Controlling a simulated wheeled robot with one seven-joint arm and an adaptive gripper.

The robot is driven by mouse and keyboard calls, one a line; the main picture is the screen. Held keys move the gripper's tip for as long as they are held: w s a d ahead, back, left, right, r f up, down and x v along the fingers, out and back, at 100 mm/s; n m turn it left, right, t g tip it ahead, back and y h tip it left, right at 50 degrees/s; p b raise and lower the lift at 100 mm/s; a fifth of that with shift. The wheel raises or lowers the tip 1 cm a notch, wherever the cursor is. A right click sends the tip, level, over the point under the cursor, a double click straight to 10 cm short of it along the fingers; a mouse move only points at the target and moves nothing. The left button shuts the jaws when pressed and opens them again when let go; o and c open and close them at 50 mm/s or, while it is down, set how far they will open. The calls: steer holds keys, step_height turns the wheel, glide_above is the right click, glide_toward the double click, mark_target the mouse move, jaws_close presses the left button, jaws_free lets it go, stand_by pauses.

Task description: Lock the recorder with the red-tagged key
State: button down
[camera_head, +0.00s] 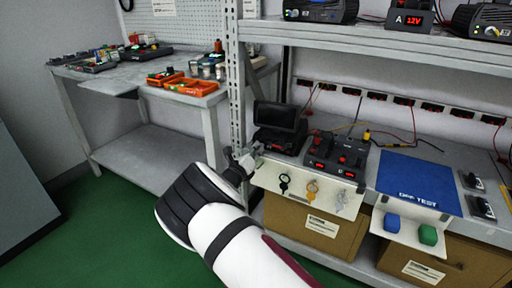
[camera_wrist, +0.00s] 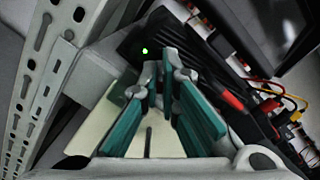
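The recorder (camera_head: 280,122), a black unit with a dark screen, stands on the bench at the left end. In the wrist view its black body (camera_wrist: 180,40) shows a lit green light. My gripper (camera_head: 250,158) is close to the recorder's lower left front. In the wrist view its teal fingers (camera_wrist: 164,75) point at the black body with their tips close together; I cannot tell whether they touch it or hold a key. Three keys hang on the cream panel: a dark one (camera_head: 284,184), an orange-yellow one (camera_head: 312,189) and a silver one (camera_head: 341,200). I see no clear red tag.
A metal rack post (camera_head: 237,80) stands just left of my gripper. A black device with red displays (camera_head: 336,155) sits right of the recorder. A blue mat (camera_head: 415,180) lies further right. Red and yellow cables (camera_wrist: 270,95) run near the recorder. Cardboard boxes (camera_head: 300,222) stand below.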

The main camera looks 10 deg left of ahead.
steer(key=shift+n, duration=0.6)
steer(key=c, duration=1.8)
jaws_free()
steer(key=v, duration=1.2)
